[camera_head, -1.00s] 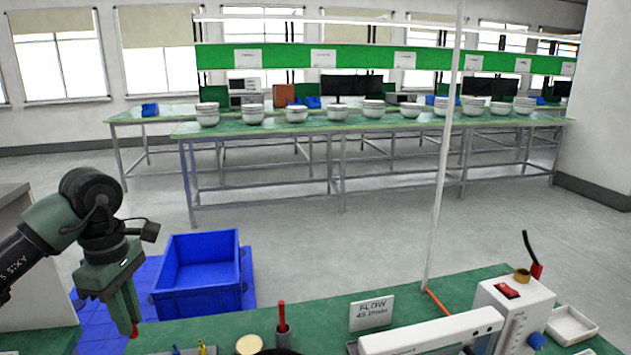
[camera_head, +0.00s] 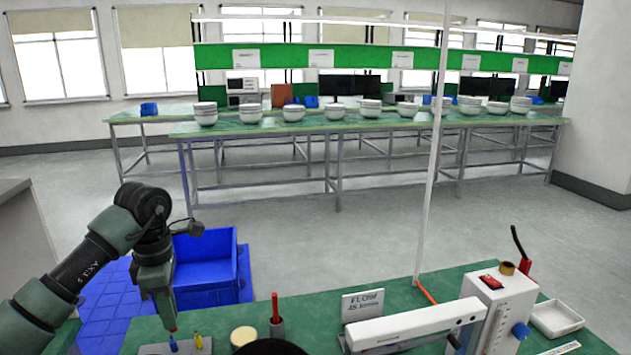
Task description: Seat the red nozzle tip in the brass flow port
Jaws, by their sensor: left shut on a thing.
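My left gripper (camera_head: 164,312) is shut on the red nozzle tip (camera_head: 171,328), of which only a small red end shows below the fingers. The gripper points down over a small rack (camera_head: 155,350) at the front left of the green bench. A blue tip (camera_head: 173,344) stands just below the held red tip, and a yellow tip (camera_head: 198,341) stands to its right. I cannot tell whether the red tip touches anything. The brass flow port (camera_head: 507,268) is a short ring on top of the white flow meter box (camera_head: 497,305) at the right. My right gripper is not in view.
A red rod stands in a grey holder (camera_head: 277,328) beside a cream round lid (camera_head: 243,338). A FLOW sign (camera_head: 362,305), a long white bar (camera_head: 415,324) and a thin upright pole (camera_head: 432,180) lie between gripper and port. A white tray (camera_head: 557,318) is at right.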

